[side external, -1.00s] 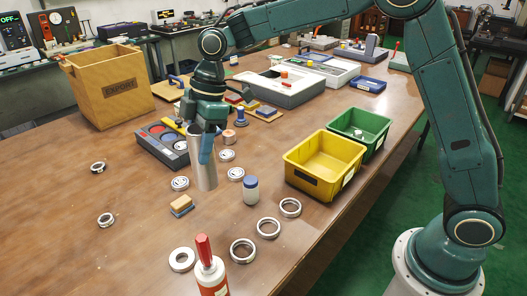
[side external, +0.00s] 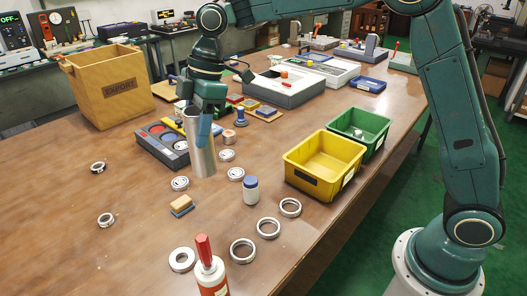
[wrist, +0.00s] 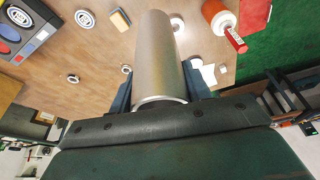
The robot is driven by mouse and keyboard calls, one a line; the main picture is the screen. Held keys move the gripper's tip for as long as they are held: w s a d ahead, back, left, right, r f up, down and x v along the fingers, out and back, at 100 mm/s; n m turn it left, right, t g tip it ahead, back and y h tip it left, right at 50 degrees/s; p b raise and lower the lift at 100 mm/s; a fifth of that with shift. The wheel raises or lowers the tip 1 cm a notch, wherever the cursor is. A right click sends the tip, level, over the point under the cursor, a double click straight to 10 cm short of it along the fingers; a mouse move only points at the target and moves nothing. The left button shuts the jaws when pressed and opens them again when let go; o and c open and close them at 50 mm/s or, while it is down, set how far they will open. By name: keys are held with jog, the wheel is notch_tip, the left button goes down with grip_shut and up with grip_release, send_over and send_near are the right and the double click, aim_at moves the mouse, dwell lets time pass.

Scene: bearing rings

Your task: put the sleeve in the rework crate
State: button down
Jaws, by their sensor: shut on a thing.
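The sleeve (side external: 203,160) is a plain silver metal tube. My gripper (side external: 204,132) is shut on its upper part and holds it roughly upright, with its lower end appearing clear of the bench. In the wrist view the sleeve (wrist: 160,55) reaches away between the two blue fingers of my gripper (wrist: 158,92). A yellow crate (side external: 316,180) stands to the right, with a green crate (side external: 374,145) just behind it. The writing on their labels is too small to read, so I cannot tell which is the rework crate. The green crate has something small inside; the yellow one looks empty.
Several bearing rings (side external: 268,228), a blue-capped jar (side external: 251,190), a sponge (side external: 181,205) and a red-topped bottle (side external: 208,268) stand around.

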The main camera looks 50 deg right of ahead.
jog(key=shift+w+d+r, duration=0.1)
jog(key=d+m+t+h, duration=0.15)
jog(key=d+m, duration=0.65)
jog(key=d, duration=1.3)
jog(key=s+d+m+h, duration=0.1)
jog(key=s+d+m, duration=0.2)
jog(key=s+d, duration=0.2)
jog(key=s+d+m+t+h, duration=0.1)
jog(key=s+d+m, duration=0.3)
jog(key=d, duration=0.8)
jog(key=shift+s+r, duration=0.4)
jog(key=shift+r, duration=0.05)
jog(key=shift+f, duration=0.1)
notch_tip(320, 180, down, 16)
jog(key=shift+r, duration=0.2)
jog(key=shift+f, duration=0.1)
jog(key=shift+f, duration=2.05)
